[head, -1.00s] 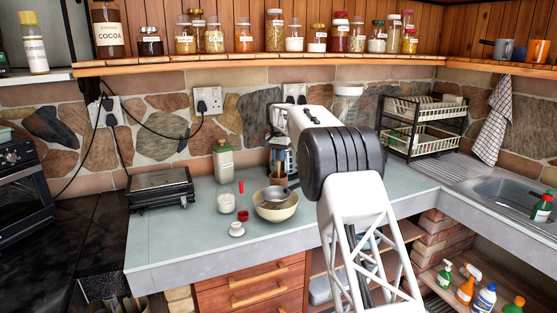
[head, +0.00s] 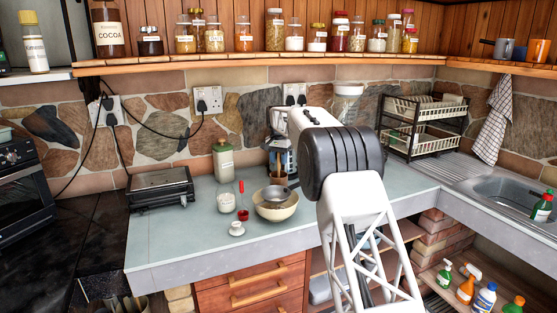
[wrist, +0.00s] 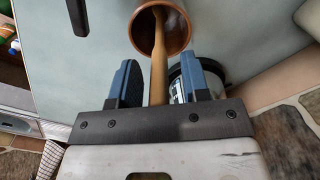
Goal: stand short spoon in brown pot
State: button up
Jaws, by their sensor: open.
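The brown pot (wrist: 150,42) is in the wrist view, its mouth just beyond my fingertips. A wooden spoon (wrist: 158,75) has its far end inside the pot; its handle runs back between my fingers. My gripper (wrist: 157,68) is open, one blue finger on each side of the handle, with gaps between. In the head view the brown pot (head: 279,180) stands on the counter behind the bowls, partly hidden by them. My arm hides part of my gripper there.
A cream bowl (head: 277,212) with a grey pan (head: 275,194) in it stands in front of the pot. A red cup (head: 243,214), white cup (head: 236,229) and glass jar (head: 226,203) are to its left. The counter's left front is clear.

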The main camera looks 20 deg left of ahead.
jog(key=shift+r, duration=0.15)
notch_tip(320, 180, up, 12)
jog(key=shift+f, duration=0.1)
dwell(0.6)
dwell(0.8)
